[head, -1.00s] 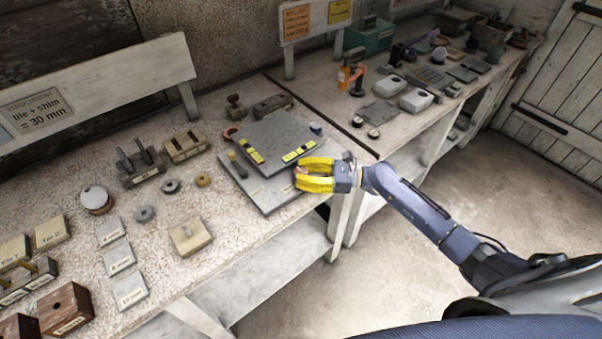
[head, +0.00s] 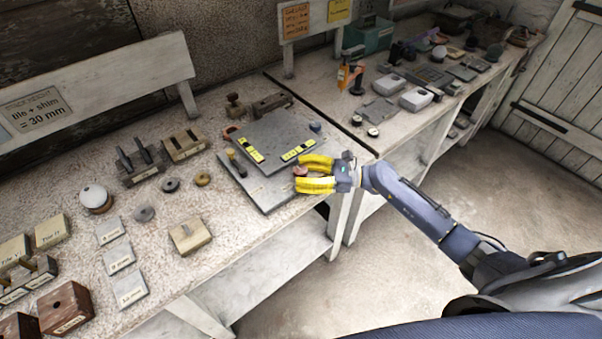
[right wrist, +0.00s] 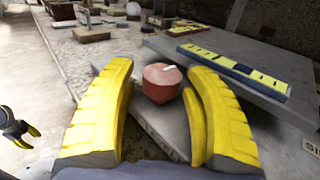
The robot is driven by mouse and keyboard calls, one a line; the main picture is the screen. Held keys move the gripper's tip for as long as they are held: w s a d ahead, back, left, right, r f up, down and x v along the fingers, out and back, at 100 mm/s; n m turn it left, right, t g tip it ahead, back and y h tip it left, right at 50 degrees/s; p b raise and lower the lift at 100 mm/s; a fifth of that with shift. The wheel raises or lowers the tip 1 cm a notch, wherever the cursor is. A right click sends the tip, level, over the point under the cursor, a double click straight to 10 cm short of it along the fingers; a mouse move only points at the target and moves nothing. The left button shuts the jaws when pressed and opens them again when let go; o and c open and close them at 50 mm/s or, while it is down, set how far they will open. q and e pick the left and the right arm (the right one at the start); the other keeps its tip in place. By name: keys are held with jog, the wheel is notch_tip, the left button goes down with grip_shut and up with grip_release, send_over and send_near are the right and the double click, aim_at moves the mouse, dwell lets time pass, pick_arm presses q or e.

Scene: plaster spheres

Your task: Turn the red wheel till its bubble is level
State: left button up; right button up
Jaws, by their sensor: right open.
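The red wheel (right wrist: 161,82) sits between the open yellow fingers of my right gripper (right wrist: 160,125) in the right wrist view, with a pale mark on its top. In the head view the wheel (head: 300,171) shows small between the fingers of my right gripper (head: 317,175). The grey levelling plate (head: 272,140) lies above a lower slab (head: 262,196). Two yellow bubble vials lie on the plate: one on its left edge (head: 245,150) and one near the wheel (head: 298,150). Their bubbles are too small to read.
Another dark knob (head: 232,157) stands at the plate's left corner, and a blue one (head: 315,127) at its right. A wooden block (head: 190,235), labelled tiles and small discs lie to the left. The floor right of the bench is clear.

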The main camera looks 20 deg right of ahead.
jog(key=shift+v, duration=3.95)
